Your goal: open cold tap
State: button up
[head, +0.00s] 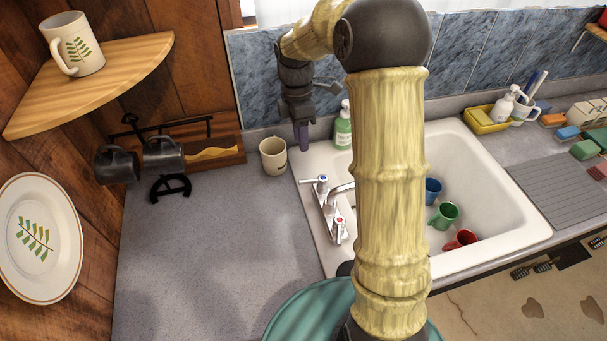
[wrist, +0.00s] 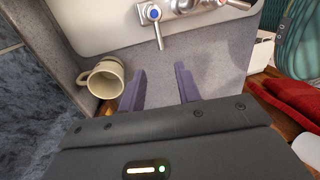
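The cold tap (head: 322,182) has a blue-marked top and a thin lever on the left end of the chrome faucet (head: 330,208), at the sink's left edge. In the wrist view the cold tap (wrist: 154,14) is at the top centre, its lever pointing down the picture toward the gap between my fingers. The red-marked hot tap (head: 340,224) is at the near end. My gripper (head: 303,146) points down behind the cold tap, near the sink's back left corner. In the wrist view my gripper (wrist: 160,70) is open and empty, its fingers apart from the lever.
A beige mug (head: 273,158) stands just left of my gripper; it also shows in the wrist view (wrist: 104,80). A green soap bottle (head: 343,128) stands to the right. The white sink (head: 480,210) holds coloured cups. The counter (head: 215,245) at left is mostly clear.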

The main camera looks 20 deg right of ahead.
aim_at(304, 181)
jog(key=f, duration=0.4)
jog(key=s+f+p, duration=0.1)
jog(key=f, duration=0.3)
jog(key=s+f+p, duration=0.1)
jog(key=f, duration=0.3)
jog(key=shift+s+f, duration=0.25)
jog(key=shift+f, duration=0.05)
grip_shut()
